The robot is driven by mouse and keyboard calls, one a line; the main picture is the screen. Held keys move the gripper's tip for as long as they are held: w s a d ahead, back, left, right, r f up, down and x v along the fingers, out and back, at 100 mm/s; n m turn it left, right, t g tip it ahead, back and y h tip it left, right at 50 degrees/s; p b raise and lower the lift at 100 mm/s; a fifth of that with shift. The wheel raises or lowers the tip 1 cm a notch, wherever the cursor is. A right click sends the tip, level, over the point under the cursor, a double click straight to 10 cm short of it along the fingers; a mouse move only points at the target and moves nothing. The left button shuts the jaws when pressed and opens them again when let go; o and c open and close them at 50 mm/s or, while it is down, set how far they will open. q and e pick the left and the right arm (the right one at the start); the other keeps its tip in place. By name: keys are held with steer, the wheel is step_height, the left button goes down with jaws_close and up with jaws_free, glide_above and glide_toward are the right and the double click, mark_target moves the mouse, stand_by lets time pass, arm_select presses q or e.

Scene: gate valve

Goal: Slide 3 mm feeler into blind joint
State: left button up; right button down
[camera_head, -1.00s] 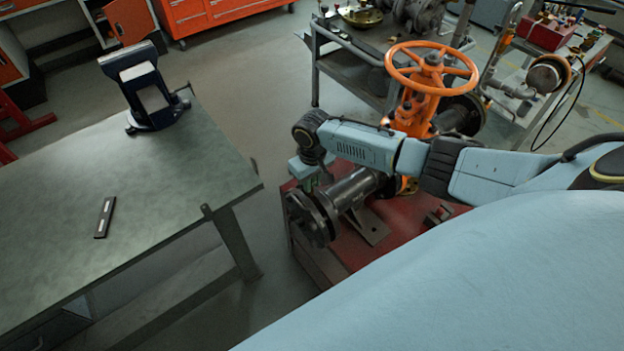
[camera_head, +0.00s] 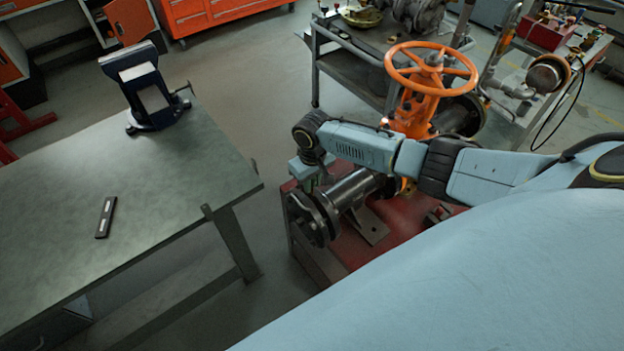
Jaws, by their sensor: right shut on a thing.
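The blind joint (camera_head: 312,219) is a pair of dark round flanges at the left end of a grey pipe (camera_head: 356,190). The pipe runs from the orange gate valve (camera_head: 418,108) over a red stand. My right gripper (camera_head: 312,186) is at the top of the flanges, pointing down, with my blue arm above it. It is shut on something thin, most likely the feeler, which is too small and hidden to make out. I cannot tell whether the feeler is in the gap between the flanges. My left gripper is not in view.
A green-grey workbench (camera_head: 150,190) stands at the left, with a dark vise (camera_head: 152,95) and a small dark bar with light patches (camera_head: 106,217) on it. A grey cart (camera_head: 345,70) stands behind the valve. Floor is free between bench and red stand (camera_head: 400,228).

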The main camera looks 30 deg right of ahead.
steer(key=shift+f+b, duration=1.65)
steer(key=shift+f, duration=0.6)
steer(key=c, duration=1.2)
jaws_free()
step_height(320, 180, up, 14)
steer(key=shift+s+f+p, duration=0.1)
steer(key=shift+f+p, duration=0.15)
steer(key=shift+p, duration=0.15)
